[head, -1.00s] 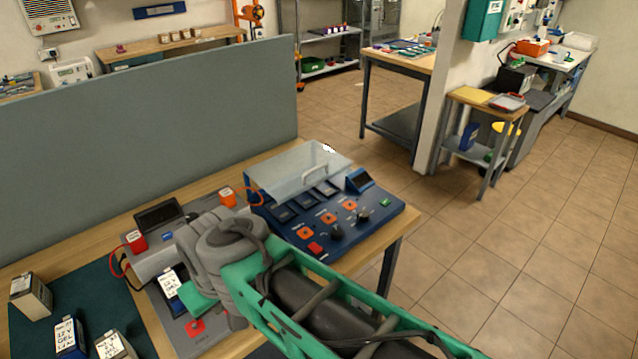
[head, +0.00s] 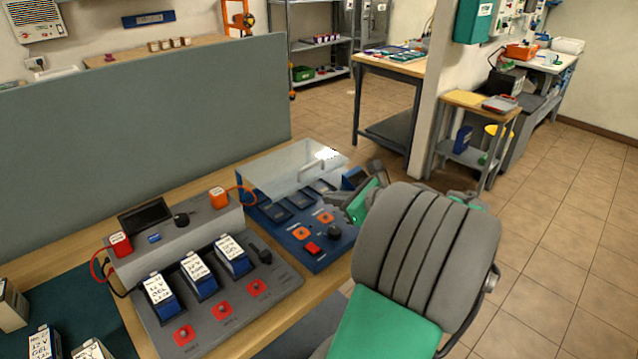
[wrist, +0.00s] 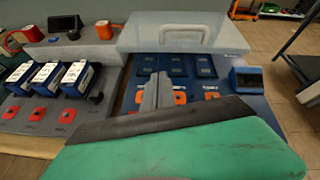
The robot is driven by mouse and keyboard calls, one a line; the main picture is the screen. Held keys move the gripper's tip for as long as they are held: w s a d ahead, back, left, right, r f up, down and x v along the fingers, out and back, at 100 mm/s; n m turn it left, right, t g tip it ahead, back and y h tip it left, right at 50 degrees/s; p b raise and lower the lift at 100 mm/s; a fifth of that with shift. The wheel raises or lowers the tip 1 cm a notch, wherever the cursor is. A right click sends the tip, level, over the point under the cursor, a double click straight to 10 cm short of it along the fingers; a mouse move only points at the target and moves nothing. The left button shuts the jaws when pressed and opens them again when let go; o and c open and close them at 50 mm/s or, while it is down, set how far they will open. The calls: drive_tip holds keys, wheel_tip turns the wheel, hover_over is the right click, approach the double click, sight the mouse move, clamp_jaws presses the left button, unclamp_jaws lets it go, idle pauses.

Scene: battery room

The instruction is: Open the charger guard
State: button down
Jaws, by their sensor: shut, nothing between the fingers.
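The charger guard (head: 290,168) is a clear lid over the back part of the blue charger (head: 290,228). It also shows in the wrist view (wrist: 180,32), with a pale handle (wrist: 184,33) along its near edge. It lies over the slots, and I cannot tell its exact angle. My gripper (wrist: 166,86) is shut and empty, above the charger's front panel and on the near side of the handle. In the head view my gripper (head: 338,200) is at the charger's right part, partly hidden by my arm. My arm covers the charger's right front.
A grey tester (head: 205,270) with several labelled batteries, red buttons and cabled orange and red blocks stands left of the charger. A grey partition (head: 140,130) rises behind the bench. Open tiled floor (head: 570,240) lies to the right.

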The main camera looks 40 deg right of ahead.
drive_tip(key=s+d+m+t+h, duration=0.1)
drive_tip(key=s+d+m, duration=0.1)
drive_tip(key=d+m, duration=0.1)
drive_tip(key=w, duration=1.1)
drive_tip(key=shift+r+p, duration=0.4)
drive_tip(key=shift+r, duration=0.05)
drive_tip(key=shift+w+r, duration=0.1)
